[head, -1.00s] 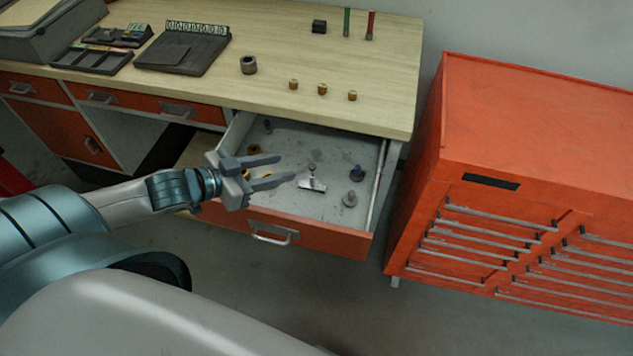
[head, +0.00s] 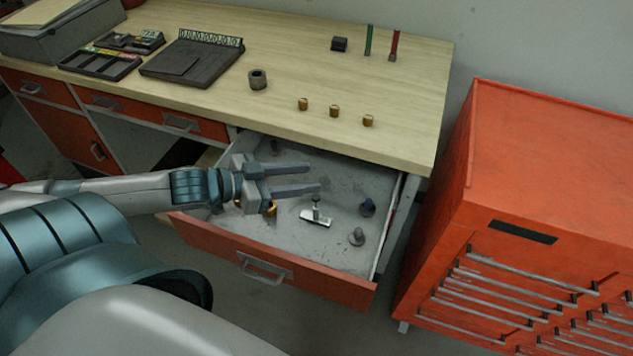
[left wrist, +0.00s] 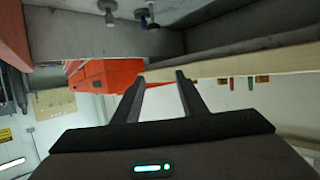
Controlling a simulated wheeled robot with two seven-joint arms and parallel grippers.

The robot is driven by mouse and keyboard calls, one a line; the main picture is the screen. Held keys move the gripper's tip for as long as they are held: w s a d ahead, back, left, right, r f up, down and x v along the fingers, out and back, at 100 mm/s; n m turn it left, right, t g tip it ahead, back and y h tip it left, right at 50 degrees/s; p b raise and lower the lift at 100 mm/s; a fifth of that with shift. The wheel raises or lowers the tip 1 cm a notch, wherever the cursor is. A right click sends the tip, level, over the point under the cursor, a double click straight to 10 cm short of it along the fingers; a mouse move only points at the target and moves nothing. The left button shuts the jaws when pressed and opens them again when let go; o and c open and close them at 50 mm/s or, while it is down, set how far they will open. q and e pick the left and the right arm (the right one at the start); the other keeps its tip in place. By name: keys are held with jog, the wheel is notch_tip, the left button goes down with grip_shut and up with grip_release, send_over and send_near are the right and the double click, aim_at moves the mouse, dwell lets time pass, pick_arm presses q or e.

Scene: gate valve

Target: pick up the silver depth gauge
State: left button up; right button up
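The silver depth gauge (head: 316,216), a bright flat base with a short dark-topped stem, lies on the floor of the open drawer (head: 295,267). My left gripper (head: 314,178) is over the drawer, its two fingers apart and pointing right. Nothing is between them. In the head picture the fingertips are just above the gauge's stem; I cannot tell their exact height. The fingers also show open in the left wrist view (left wrist: 160,77), where I cannot make out the gauge. My right gripper is not in view.
In the drawer are a blue-topped part (head: 367,207), a grey knob-like part (head: 357,237) and brass pieces (head: 270,209) under the gripper. The wooden bench top (head: 300,75) overhangs the drawer's back. A red tool cabinet (head: 550,150) stands to the right.

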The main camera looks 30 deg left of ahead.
aim_at(315, 197)
pick_arm(q)
notch_tip(315, 197, down, 8)
jog(key=shift+w+r, duration=0.1)
jog(key=shift+r, duration=0.05)
jog(key=shift+p+x, duration=0.4)
jog(key=shift+x, duration=0.6)
jog(key=shift+p+x, duration=0.45)
jog(key=shift+x, duration=2.35)
